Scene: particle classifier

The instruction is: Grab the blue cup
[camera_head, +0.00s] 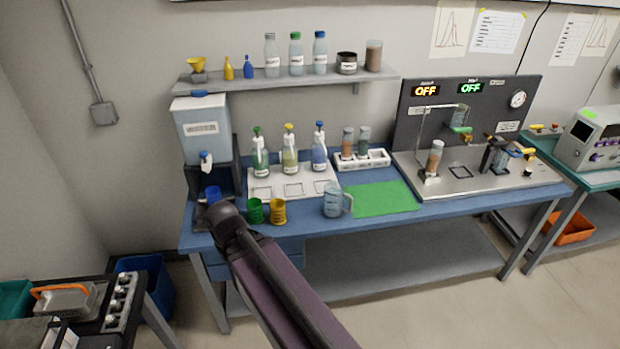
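The blue cup (212,194) stands at the left end of the blue workbench (390,221), below the tap of a white dispenser (201,128). Its lower part is partly hidden. My arm reaches up from the bottom of the view, and its dark rounded joint is just in front of and below the cup in the picture. My gripper cannot be made out; the arm hides what lies beyond that joint. I cannot tell whether anything touches the cup.
A green cup (255,211) and a yellow cup (278,212) stand close to the right of the blue cup. A clear jug (333,200) and a green mat (385,198) are further right. Several pump bottles stand behind on a white tray (262,186). A shelf (285,82) hangs above.

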